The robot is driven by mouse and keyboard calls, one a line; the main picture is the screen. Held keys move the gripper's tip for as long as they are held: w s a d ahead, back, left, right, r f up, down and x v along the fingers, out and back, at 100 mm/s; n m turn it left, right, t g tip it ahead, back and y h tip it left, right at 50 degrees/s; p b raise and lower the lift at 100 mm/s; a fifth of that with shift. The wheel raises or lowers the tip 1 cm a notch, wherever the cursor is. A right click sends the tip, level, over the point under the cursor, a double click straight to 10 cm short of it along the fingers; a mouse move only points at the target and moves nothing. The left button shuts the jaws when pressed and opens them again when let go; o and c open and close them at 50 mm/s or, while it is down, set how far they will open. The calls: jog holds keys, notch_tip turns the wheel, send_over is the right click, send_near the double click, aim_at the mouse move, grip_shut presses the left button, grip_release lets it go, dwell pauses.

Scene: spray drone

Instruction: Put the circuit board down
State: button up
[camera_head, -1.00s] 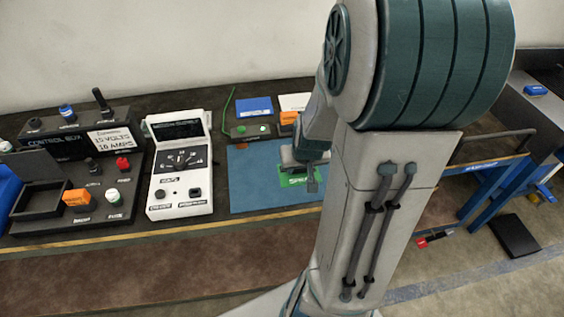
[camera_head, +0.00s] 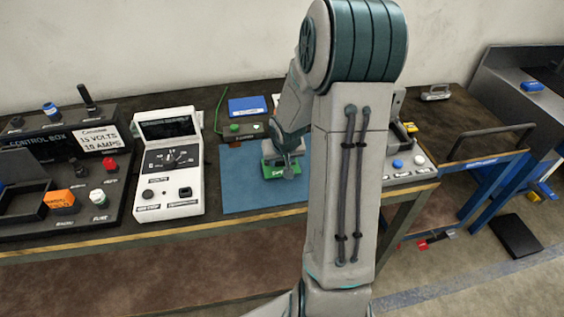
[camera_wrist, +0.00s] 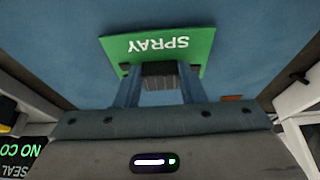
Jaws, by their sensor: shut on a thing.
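The circuit board is a green plate marked "SPRAY" (camera_wrist: 158,45). In the wrist view it lies across the far end of my gripper (camera_wrist: 158,78), over the blue mat. My gripper is shut on a dark grey block at the board's near edge. In the head view the board (camera_head: 270,171) shows in part beneath my gripper (camera_head: 287,172), over the blue mat (camera_head: 240,195) on the workbench. My arm hides part of the mat. I cannot tell whether the board touches the mat.
A white meter box (camera_head: 172,190) stands left of the mat, with a black control box (camera_head: 70,205) beyond it. A blue block (camera_head: 248,106) and a small panel with a green light (camera_head: 236,128) are behind the mat. The mat's front left is bare.

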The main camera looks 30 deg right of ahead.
jog(key=shift+f, duration=0.35)
jog(key=shift+f, duration=0.1)
jog(key=shift+f, duration=0.15)
jog(key=o, duration=1)
jog(key=shift+r, duration=0.2)
